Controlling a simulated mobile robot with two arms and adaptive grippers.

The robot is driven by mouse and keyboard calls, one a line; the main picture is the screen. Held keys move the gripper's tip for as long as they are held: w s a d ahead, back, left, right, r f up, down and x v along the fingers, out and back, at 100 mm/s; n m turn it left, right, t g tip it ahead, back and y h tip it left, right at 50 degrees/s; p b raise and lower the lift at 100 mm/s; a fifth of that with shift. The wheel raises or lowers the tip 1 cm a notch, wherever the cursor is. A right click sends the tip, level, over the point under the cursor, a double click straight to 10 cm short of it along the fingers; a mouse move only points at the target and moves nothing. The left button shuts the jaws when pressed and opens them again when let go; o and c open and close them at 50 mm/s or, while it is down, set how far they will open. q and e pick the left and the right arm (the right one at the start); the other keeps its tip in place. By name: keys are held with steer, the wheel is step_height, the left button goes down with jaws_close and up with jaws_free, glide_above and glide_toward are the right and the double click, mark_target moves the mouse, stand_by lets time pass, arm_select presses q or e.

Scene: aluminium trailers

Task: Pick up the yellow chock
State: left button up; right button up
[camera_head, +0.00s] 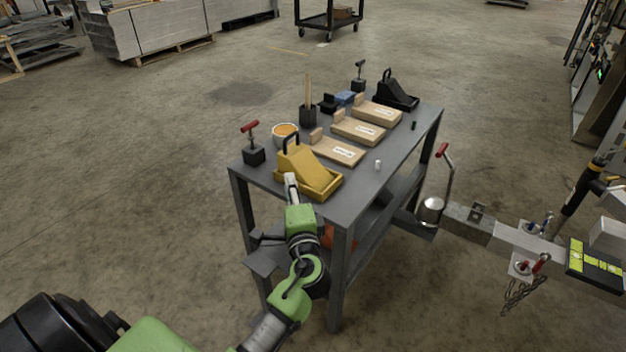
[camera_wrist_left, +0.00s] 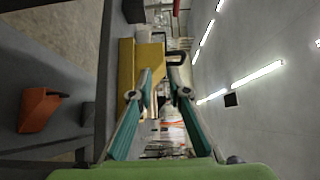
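The yellow chock (camera_head: 309,172) sits on the near left end of the grey table (camera_head: 362,187). It has a sloped top and a black loop handle. My left gripper (camera_head: 290,180) is at the table's near edge, against or just in front of the chock; I cannot tell if they touch. In the left wrist view the two fingers (camera_wrist_left: 163,78) are apart with nothing clearly between them. The yellow chock (camera_wrist_left: 127,68) and its black handle (camera_wrist_left: 176,57) show just beyond the fingertips. My right gripper is not in view.
A clamp with a red handle (camera_head: 252,144) and an orange-topped cup (camera_head: 285,132) stand beside the chock. Wooden blocks (camera_head: 338,150) and a black chock (camera_head: 396,92) lie farther back. An orange object (camera_wrist_left: 37,109) is on the lower shelf. A trailer hitch (camera_head: 490,230) is at right.

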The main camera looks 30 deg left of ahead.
mark_target(293, 136)
arm_select(q)
steer(key=w+a+r, duration=0.1)
steer(key=w, duration=0.1)
steer(key=w+a+r+m+t, duration=0.1)
steer(key=w+r, duration=0.1)
steer(key=w, duration=0.1)
steer(key=w+a+r+m, duration=0.1)
steer(key=w+a, duration=0.1)
steer(key=w, duration=0.1)
steer(key=shift+w+a+r+t+y, duration=0.1)
steer(key=shift+w+r+t+y, duration=0.15)
steer(key=shift+r+t+y, duration=0.1)
steer(key=x, duration=0.5)
steer(key=shift+w+a+f, duration=0.15)
steer(key=shift+a+f, duration=0.05)
steer(key=shift+f, duration=0.05)
steer(key=shift+w+a, duration=0.15)
steer(key=shift+w, duration=0.05)
steer(key=shift+r, duration=0.1)
jaws_close()
steer(key=shift+r, duration=0.1)
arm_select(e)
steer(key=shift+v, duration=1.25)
